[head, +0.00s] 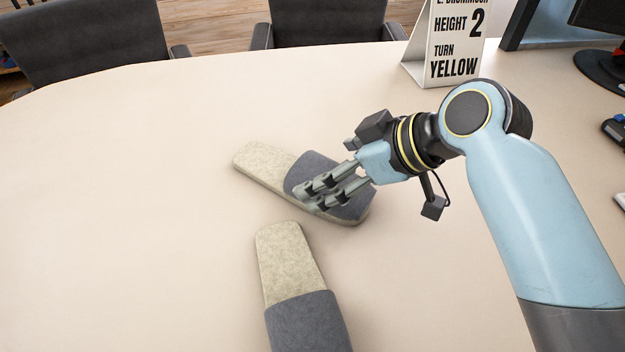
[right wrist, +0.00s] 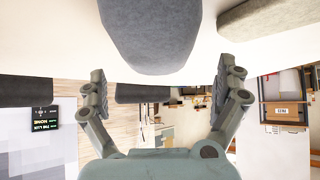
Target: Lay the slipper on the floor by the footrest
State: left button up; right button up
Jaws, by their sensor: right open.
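Two slippers with dark grey toe covers and beige felt insoles lie on a pale table (head: 120,190). The far slipper (head: 265,165) lies slantwise, toe toward the lower right. The near slipper (head: 282,255) has its toe toward the bottom edge, where it is cut off. My right gripper (head: 312,197) is open over the far slipper's toe cover, hiding part of it; I cannot tell whether it touches. In the right wrist view, a grey toe cover (right wrist: 150,30) shows between and beyond the open fingers. My left gripper, the footrest and the floor by it are not in view.
A sign (head: 448,45) stands at the table's back. Two dark chairs (head: 85,40) (head: 325,22) stand behind the far edge. A monitor stand (head: 603,68) and small dark items are at the right. The table's left side is clear.

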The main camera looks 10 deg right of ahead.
aim_at(318, 169)
jog(key=shift+w+a+f, duration=0.15)
jog(key=shift+w+f, duration=0.05)
jog(key=x, duration=0.4)
jog(key=shift+w+r+b, duration=0.15)
jog(key=shift+w+b, duration=0.05)
jog(key=shift+b, duration=0.2)
jog(key=shift+w+a+f, duration=0.15)
jog(key=shift+w+f, duration=0.05)
jog(key=shift+f, duration=0.05)
pick_arm(q)
jog(key=shift+w+a+f, duration=0.15)
jog(key=shift+w+f, duration=0.2)
jog(key=shift+f, duration=0.05)
pick_arm(e)
jog(key=c, duration=1.1)
pick_arm(q)
jog(key=shift+s, duration=0.1)
jog(key=shift+r, duration=0.15)
pick_arm(e)
jog(key=shift+r, duration=0.1)
